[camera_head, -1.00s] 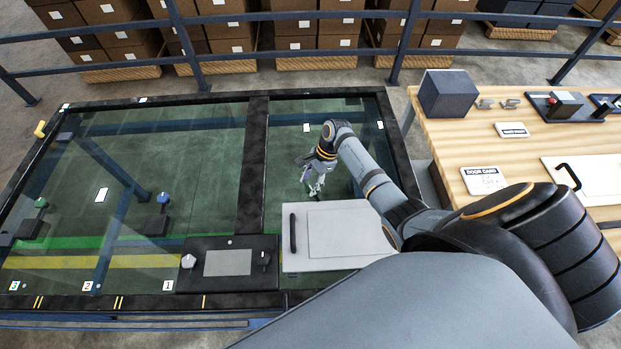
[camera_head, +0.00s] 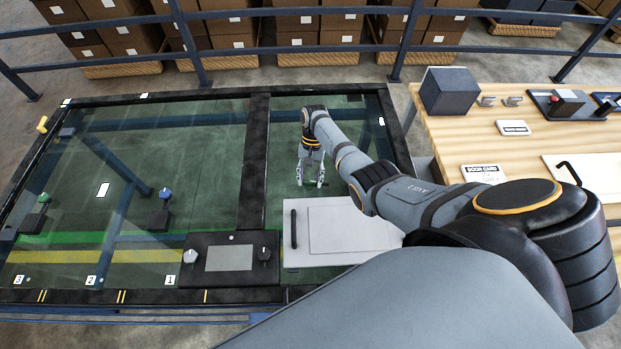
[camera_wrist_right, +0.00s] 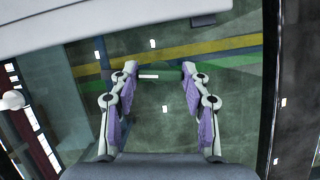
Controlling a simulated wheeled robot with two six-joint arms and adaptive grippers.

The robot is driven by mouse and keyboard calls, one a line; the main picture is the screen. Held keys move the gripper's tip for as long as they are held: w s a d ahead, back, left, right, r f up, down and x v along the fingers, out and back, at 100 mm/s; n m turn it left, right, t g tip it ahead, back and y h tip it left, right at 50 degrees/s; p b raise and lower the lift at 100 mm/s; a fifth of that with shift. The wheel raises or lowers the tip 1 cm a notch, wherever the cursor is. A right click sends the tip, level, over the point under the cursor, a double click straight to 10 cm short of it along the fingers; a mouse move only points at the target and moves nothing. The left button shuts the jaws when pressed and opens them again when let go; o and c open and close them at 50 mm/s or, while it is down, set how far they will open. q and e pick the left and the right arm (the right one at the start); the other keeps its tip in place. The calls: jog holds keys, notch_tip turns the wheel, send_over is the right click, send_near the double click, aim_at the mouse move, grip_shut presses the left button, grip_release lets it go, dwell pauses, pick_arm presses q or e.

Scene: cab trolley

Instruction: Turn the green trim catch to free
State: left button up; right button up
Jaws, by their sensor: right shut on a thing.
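The green catch (camera_head: 43,198) is a small green knob on a dark base at the far left of the glazed frame in the head view. Which way it is turned is too small to tell. My right gripper (camera_head: 310,183) hangs over the right glass pane, fingers down, far to the right of the green catch. The green catch cannot be made out in that view. My left gripper is not in view.
A blue knob (camera_head: 165,194) stands on the left pane. A dark panel (camera_head: 205,280) carries a white knob (camera_head: 190,257) and a black knob (camera_head: 264,254). A pale handled lid (camera_head: 340,232) lies just below my right gripper. A wooden bench (camera_head: 450,140) stands at right.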

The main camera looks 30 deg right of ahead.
jog(key=shift+a+n+g+h, duration=0.1)
jog(key=shift+n+g+h, duration=0.25)
jog(key=shift+n, duration=0.75)
jog(key=o, duration=1.2)
jog(key=shift+c, duration=0.2)
jog(key=v, duration=1.2)
jog(key=shift+s, duration=0.1)
